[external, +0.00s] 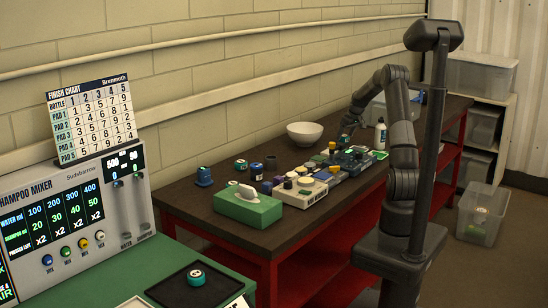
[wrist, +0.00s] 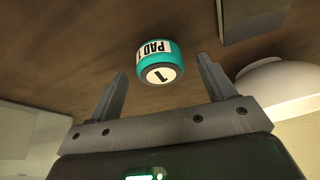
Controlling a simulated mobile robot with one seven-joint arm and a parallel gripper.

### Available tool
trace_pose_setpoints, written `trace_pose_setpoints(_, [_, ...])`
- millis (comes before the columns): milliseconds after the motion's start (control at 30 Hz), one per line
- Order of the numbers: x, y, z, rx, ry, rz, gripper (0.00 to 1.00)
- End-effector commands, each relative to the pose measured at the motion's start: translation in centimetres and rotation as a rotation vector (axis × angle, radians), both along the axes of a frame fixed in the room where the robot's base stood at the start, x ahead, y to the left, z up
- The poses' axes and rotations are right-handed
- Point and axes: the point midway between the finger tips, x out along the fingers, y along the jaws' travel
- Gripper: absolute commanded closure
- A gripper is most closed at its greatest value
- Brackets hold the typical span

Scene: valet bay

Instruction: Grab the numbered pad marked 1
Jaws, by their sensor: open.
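The pad marked 1 (wrist: 160,65) is a short teal cylinder with a black-rimmed white end showing a "1" and a white "PAD" label on its side. In the wrist view it stands on the dark brown table (wrist: 60,40), ahead of and between my open fingers. My gripper (wrist: 163,72) is empty, with one finger on each side of the pad in the picture; I cannot tell how far off it is. In the external view my gripper (external: 347,137) is low over the far part of the table, and I cannot make out this pad there.
A white bowl (external: 305,133) stands left of my gripper in the external view and close on the right in the wrist view (wrist: 280,85). A white bottle (external: 380,136), a green tissue box (external: 245,212) and several pots and trays crowd the table. Another teal-sided pot (external: 195,277) sits on a black tray.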

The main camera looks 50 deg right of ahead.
Motion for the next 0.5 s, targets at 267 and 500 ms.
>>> trace_pose_setpoints(267, [0.61,-0.12,-1.44,0.0,-0.001,0.0,0.24])
trace_pose_setpoints(500, [0.57,-0.12,-1.44,0.0,0.0,0.001,0.39])
